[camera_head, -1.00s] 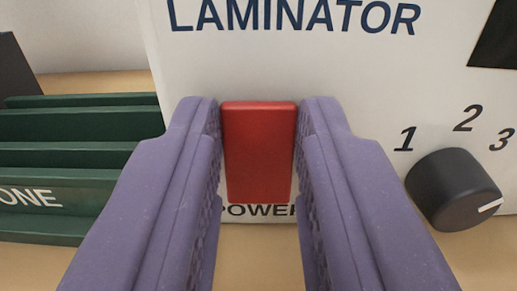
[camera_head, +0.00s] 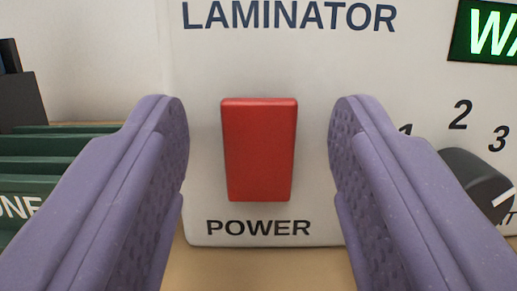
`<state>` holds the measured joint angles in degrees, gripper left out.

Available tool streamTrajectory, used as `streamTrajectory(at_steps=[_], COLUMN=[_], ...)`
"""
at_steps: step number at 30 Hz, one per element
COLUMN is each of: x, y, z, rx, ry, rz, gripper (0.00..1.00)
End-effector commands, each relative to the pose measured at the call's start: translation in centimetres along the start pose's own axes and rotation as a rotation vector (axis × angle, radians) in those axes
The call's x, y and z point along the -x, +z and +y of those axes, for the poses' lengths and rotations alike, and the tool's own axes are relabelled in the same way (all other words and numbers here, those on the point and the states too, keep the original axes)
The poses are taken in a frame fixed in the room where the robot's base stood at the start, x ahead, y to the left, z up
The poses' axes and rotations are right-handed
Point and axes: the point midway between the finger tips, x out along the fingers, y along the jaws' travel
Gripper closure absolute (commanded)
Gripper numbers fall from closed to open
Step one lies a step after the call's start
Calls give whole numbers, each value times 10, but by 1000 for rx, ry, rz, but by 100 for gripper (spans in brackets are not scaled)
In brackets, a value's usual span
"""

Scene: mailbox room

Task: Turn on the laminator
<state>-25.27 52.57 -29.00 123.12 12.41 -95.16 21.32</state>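The laminator (camera_head: 205,60) has a white front with "LAMINATOR" printed across it. Its red power switch (camera_head: 259,150) sits above the word "POWER". My gripper (camera_head: 259,140) is open, with one purple finger on each side of the red switch and a clear gap on both sides. The right finger partly hides the dial and its "1" mark.
A black dial (camera_head: 475,180) with number marks is on the laminator's right side. Dark green trays (camera_head: 50,160) stand to the left, with a dark object (camera_head: 20,100) behind them. A tan surface lies below the laminator.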

Motion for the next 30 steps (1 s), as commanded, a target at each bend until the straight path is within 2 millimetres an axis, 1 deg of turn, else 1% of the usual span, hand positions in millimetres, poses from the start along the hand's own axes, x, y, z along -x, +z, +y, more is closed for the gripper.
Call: streamTrajectory(at_steps=[5,8,12,15,18,22,30], x=[4,18,45,62,73,78,78], y=[0,-1,-1,0,0,0,0], z=[0,1,1,0,0,0,0], rx=[0,1,1,0,0,0,0], ry=[0,2,2,1,2,1,0], rz=[-1,-4,-5,-4,-3,-1,0], gripper=[47,47,47,47,47,47,47])
